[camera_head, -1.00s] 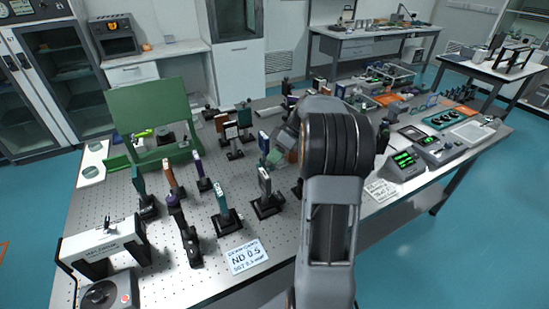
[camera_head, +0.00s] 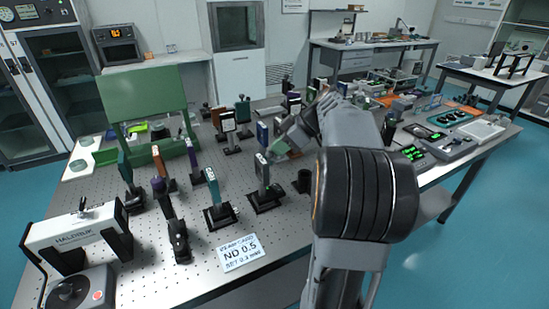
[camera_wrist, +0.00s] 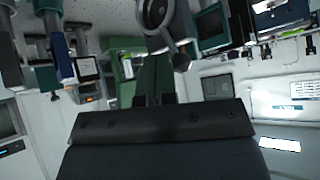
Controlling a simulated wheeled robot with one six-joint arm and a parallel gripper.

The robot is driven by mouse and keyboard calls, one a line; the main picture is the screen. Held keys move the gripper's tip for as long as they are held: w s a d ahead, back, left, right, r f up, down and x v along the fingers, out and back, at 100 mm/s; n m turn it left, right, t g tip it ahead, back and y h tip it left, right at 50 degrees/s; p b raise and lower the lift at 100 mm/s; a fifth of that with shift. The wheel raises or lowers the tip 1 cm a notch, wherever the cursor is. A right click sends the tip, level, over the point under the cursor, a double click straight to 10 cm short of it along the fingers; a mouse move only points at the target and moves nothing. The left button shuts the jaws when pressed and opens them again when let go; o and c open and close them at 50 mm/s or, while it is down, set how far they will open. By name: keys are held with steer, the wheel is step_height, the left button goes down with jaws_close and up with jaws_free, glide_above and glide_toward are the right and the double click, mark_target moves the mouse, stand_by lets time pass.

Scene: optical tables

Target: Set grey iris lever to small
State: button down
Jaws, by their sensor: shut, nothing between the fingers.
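In the wrist view, which looks upside down, a grey ring-shaped mount (camera_wrist: 156,13), apparently the iris, shows at the top centre. A short dark arm with a round knob (camera_wrist: 181,62), apparently its lever, hangs from the ring in the picture. My gripper (camera_wrist: 155,62) has its dark green fingers together with nothing between them. In the head view my gripper (camera_head: 279,147) is among the optics mounts. I cannot pick out the iris there, nor read its setting.
Posts with plates crowd the perforated table (camera_head: 120,240), including a teal plate (camera_head: 213,187) and a grey mount (camera_head: 262,172). A green screen (camera_head: 145,95) stands behind left.

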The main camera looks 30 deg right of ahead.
steer(key=shift+s+a+f+n+t+b, duration=0.1)
steer(key=shift+s+f+n+t+b, duration=0.5)
steer(key=shift+b, duration=2.1)
steer(key=shift+s+r+t+b, duration=0.2)
steer(key=shift+s+t+b, duration=0.15)
steer(key=shift+t+b, duration=0.4)
steer(key=s+d+r+p, duration=0.2)
steer(key=d+r, duration=0.4)
steer(key=d, duration=0.3)
steer(key=shift+s+r+p, duration=0.2)
steer(key=shift+r+p, duration=0.1)
steer(key=shift+r, duration=0.1)
